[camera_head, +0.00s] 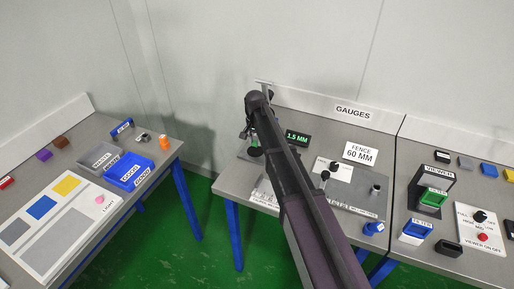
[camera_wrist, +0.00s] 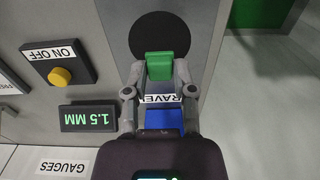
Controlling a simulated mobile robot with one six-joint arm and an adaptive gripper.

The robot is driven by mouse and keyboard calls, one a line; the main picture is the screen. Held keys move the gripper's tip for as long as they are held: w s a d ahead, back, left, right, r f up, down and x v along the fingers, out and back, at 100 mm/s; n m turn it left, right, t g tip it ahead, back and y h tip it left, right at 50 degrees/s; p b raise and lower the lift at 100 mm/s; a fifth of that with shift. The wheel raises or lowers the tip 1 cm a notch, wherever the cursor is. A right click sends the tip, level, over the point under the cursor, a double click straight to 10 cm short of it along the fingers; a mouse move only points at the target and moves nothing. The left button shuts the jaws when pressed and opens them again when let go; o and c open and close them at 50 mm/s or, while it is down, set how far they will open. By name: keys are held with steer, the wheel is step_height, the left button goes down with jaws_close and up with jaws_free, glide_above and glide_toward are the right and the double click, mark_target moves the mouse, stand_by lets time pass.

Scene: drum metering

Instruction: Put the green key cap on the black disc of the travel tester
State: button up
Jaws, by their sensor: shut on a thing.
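The green key cap (camera_wrist: 159,66) is held between the fingertips of my gripper (camera_wrist: 158,75) in the wrist view. The black disc (camera_wrist: 150,27) of the travel tester lies just beyond the cap, toward the top of that view. The cap overlaps the disc's near edge in the picture; I cannot tell whether they touch. A label, partly hidden by my fingers, reads "RAVE" (camera_wrist: 163,99). The tester's display (camera_wrist: 90,117) reads 1.5 MM and also shows in the head view (camera_head: 297,138).
An ON OFF box with a yellow button (camera_wrist: 61,77) stands left of the disc in the wrist view. In the head view, a FENCE 60 MM sign (camera_head: 360,154) and a viewer (camera_head: 433,187) stand to the right. Another table with grey and blue bins (camera_head: 130,171) is left, across a floor gap.

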mark_target(255, 142)
steer(key=shift+s+f+b, duration=0.1)
steer(key=shift+f+b, duration=1.4)
steer(key=shift+f, duration=0.25)
steer(key=shift+f, duration=0.1)
steer(key=o, duration=0.8)
steer(key=shift+r, duration=0.2)
step_height(255, 142, up, 12)
steer(key=p, duration=1.2)
steer(key=shift+f, duration=0.1)
